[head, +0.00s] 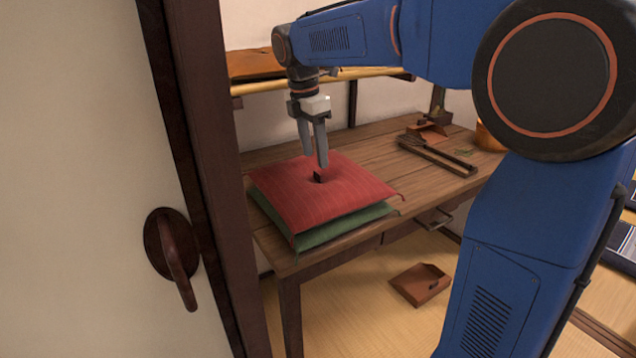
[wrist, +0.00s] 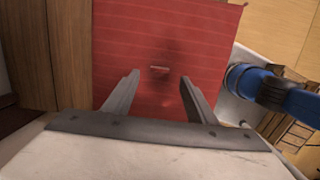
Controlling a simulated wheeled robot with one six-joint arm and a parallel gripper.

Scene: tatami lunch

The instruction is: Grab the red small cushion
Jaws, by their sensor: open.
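The red cushion (head: 345,201) lies flat on top of a green cushion (head: 345,229) at the near left end of a wooden table. A small dark tab (head: 319,176) stands up at the red cushion's middle. My gripper (head: 314,160) is open and points down just above that tab. In the wrist view the red cushion (wrist: 165,50) fills the middle, and its tab (wrist: 159,69) shows ahead of and between the two open fingers (wrist: 158,88). I cannot tell from these views whether a finger touches the cushion.
The wooden table (head: 365,149) also holds a dark tray (head: 440,160) with utensils and a brown dustpan-like piece (head: 428,131) farther back. A shelf with an orange-brown cushion (head: 254,63) is behind. A door frame (head: 200,150) stands close on the left. A brown scoop-shaped box (head: 420,284) lies on the floor.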

